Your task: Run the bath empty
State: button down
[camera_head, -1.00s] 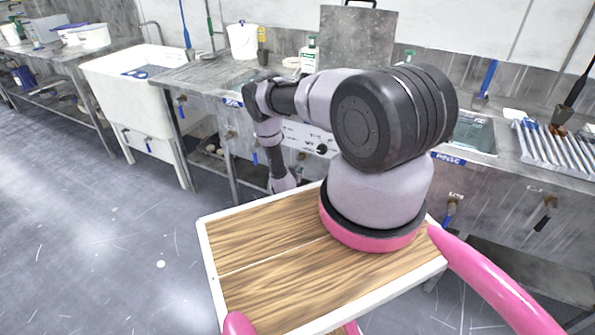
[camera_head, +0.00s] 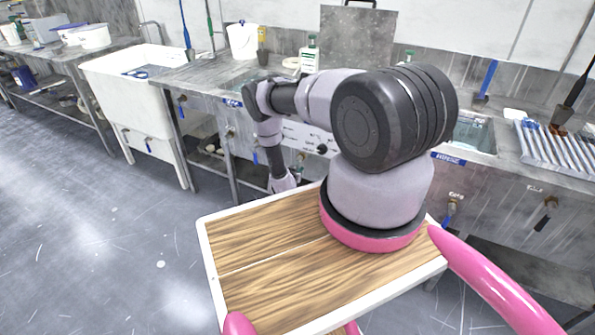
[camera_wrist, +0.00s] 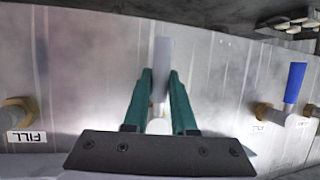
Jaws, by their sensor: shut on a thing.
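In the wrist view my gripper (camera_wrist: 160,90) has its two green fingers closed around a pale grey lever handle (camera_wrist: 163,55). The lever stands out from a worn metal panel, and its lower part is hidden between the fingers. In the head view my arm reaches down to the front of the counter, and the fingertips and the held lever are not visible there. A sunken basin (camera_head: 243,80) in the counter lies behind my arm, with a blue label on its front edge mostly covered. Its water level cannot be told.
In the wrist view an upside-down FILL label (camera_wrist: 27,136) is beside a brass fitting (camera_wrist: 18,112) at left. A blue-handled valve (camera_wrist: 294,84) is at right. In the head view a white sink (camera_head: 125,85) stands left, and a rinse basin (camera_head: 474,134) is at right. Floor at left is clear.

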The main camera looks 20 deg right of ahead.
jog(key=shift+a, duration=0.15)
jog(key=m+t, duration=0.1)
jog(key=m, duration=0.1)
jog(key=w+a+m+t, duration=0.1)
jog(key=m, duration=0.1)
jog(key=w+a+r+m+t+y, duration=0.1)
jog(key=m+t, duration=0.1)
jog(key=shift+w+r, duration=0.1)
jog(key=shift+w, duration=0.15)
jog(key=m, duration=0.1)
jog(key=r+m+t, duration=0.1)
jog(key=m, duration=0.1)
jog(key=shift+w+a+r+m+t, duration=0.2)
jog(key=shift+w+a+m+t, duration=0.05)
jog(key=shift+w+m+t, duration=0.15)
jog(key=shift+w+a+r+m+t+h, duration=0.1)
jog(key=shift+r+m+t+h, duration=0.3)
jog(key=shift+m, duration=0.55)
jog(key=shift+w+a+r+m+t+h, duration=0.1)
jog(key=shift+r+m+t+h, duration=0.3)
jog(key=shift+m, duration=0.55)
jog(key=shift+r, duration=0.1)
jog(key=c, duration=0.7)
grip_release()
jog(key=shift+c, duration=0.2)
